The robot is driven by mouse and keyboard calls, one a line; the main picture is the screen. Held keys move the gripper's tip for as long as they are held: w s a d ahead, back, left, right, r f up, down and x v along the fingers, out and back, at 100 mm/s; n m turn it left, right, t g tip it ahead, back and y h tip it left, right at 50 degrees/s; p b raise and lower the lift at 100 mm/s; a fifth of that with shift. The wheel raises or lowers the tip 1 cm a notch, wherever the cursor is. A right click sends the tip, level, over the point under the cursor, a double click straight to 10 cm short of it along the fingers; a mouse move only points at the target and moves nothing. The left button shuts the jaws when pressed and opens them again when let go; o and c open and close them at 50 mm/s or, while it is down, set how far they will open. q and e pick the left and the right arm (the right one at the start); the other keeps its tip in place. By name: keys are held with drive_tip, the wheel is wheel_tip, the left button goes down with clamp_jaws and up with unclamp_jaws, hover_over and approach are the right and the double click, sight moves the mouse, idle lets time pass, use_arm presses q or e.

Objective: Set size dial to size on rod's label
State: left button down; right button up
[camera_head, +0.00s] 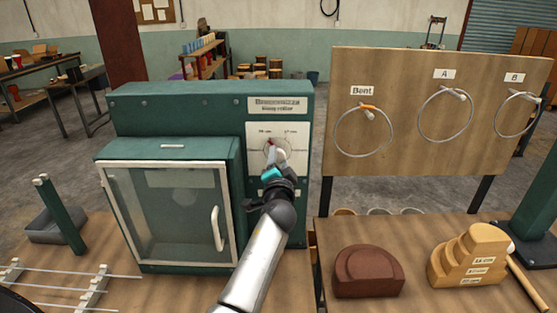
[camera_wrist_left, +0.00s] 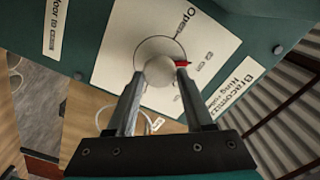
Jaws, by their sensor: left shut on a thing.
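The size dial (camera_head: 270,144) is on a white panel (camera_head: 293,136) on the green machine's front, with size labels above it. In the left wrist view its pale round knob (camera_wrist_left: 160,71) sits between my fingers, with a red pointer (camera_wrist_left: 183,63) toward the right. My left gripper (camera_head: 272,168) is shut on the knob and hides part of the dial in the head view. Thin metal rods (camera_head: 65,287) lie across a white rack (camera_head: 93,287) at the lower left. I cannot make out a label on them. My right gripper is not in view.
The machine's glazed door (camera_head: 170,207) is closed, with a white handle (camera_head: 217,229). A board (camera_head: 435,75) with hanging rings stands to the right. A brown stepped block (camera_head: 368,272) and a tan stepped block (camera_head: 469,262) stand on the right bench.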

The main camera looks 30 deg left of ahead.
use_arm(q)
drive_tip(key=shift+m, duration=0.5)
drive_tip(key=shift+c, duration=1.5)
unclamp_jaws()
drive_tip(key=shift+s+d, duration=0.25)
drive_tip(key=shift+s, duration=0.15)
drive_tip(key=b+v, duration=0.1)
drive_tip(key=v, duration=1.3)
drive_tip(key=shift+s, duration=0.2)
